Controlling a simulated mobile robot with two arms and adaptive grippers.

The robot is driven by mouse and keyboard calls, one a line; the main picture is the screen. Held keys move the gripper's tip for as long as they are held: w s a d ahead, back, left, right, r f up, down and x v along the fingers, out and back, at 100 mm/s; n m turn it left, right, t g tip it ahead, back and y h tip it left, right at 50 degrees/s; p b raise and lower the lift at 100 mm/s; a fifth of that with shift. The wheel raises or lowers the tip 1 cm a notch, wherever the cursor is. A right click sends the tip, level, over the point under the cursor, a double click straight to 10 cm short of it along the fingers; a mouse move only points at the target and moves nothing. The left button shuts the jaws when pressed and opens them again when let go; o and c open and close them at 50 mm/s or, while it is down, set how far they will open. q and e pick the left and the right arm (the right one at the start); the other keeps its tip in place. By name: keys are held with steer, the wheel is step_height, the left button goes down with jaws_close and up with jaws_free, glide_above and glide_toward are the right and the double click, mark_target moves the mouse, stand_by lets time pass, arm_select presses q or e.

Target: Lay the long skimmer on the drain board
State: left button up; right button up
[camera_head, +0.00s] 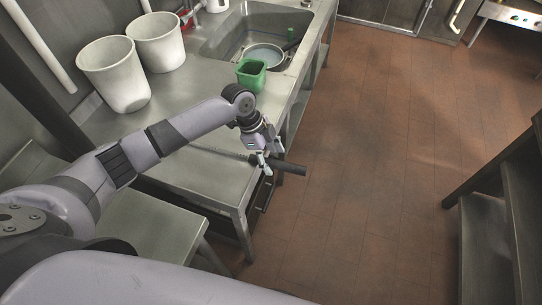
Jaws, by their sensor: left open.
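The long skimmer has a dark handle (291,168) that sticks out past the right edge of the steel counter. A thin grey shaft (222,152) runs left from it, low over the counter, and passes partly behind my arm. The skimmer's head is not clearly visible. My left gripper (267,159) is open at the counter's right edge, with its fingers by the inner end of the handle. I cannot tell whether they touch it. The drain board appears to be the steel surface (185,95) beside the sink. My right gripper is not in view.
A sink (225,40) with a round pan (263,55) in it lies at the back. A green container (251,75) stands at the sink's front rim. Two white buckets (113,75) (156,42) stand at the back left. A dark shelf (490,215) is at the right; the floor between is clear.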

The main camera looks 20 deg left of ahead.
arm_select(q)
steer(key=shift+p+v, duration=2.5)
steer(key=shift+v, duration=0.5)
steer(key=shift+r, duration=0.1)
steer(key=p+v, duration=0.5)
steer(key=v, duration=0.1)
steer(key=shift+a+r+p, duration=0.2)
steer(key=shift+r+p, duration=0.15)
steer(key=shift+p, duration=0.05)
steer(key=shift+s, duration=0.1)
